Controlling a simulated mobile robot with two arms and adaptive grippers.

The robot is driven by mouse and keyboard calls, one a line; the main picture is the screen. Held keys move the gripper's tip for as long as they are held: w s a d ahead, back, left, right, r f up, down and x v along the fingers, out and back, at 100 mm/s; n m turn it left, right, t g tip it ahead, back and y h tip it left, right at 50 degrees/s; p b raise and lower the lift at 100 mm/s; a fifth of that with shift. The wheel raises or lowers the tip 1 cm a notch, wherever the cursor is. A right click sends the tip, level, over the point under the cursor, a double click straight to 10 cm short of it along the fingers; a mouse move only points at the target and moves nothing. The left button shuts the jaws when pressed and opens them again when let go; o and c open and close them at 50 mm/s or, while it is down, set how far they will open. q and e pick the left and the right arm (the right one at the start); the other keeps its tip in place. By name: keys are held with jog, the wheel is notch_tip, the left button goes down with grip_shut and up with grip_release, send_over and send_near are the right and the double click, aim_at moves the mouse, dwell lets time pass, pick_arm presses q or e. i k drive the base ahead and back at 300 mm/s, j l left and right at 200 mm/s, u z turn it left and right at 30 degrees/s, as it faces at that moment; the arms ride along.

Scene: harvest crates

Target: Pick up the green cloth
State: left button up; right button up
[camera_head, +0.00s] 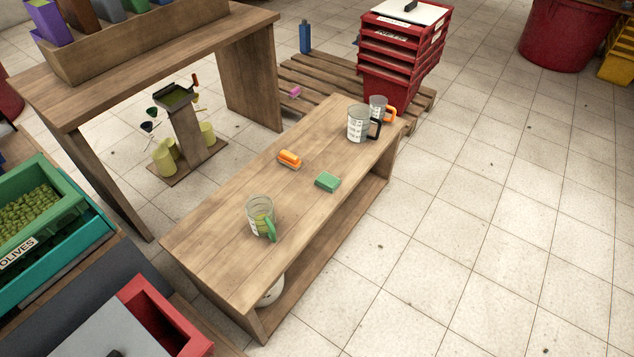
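A small green folded piece (327,181), which looks like the green cloth, lies flat on the low wooden bench (215,245), right of the bench's middle line. Its top is free and nothing covers it. Neither of my grippers shows in the head view, so I cannot see where they are relative to it.
On the bench, an orange brush-like item (289,159) lies near the cloth. A clear jug with a green handle (261,217) stands nearer, and two more jugs (358,123) stand at the far end. Red crates (403,60) stand behind. Tiled floor right of the bench is clear.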

aim_at(328, 181)
jog(key=i+l+u, duration=0.15)
jog(key=l+u, duration=0.15)
jog(key=u, duration=0.15)
jog(key=i+l+u, duration=0.15)
jog(key=l+u, duration=0.3)
jog(key=j, duration=0.1)
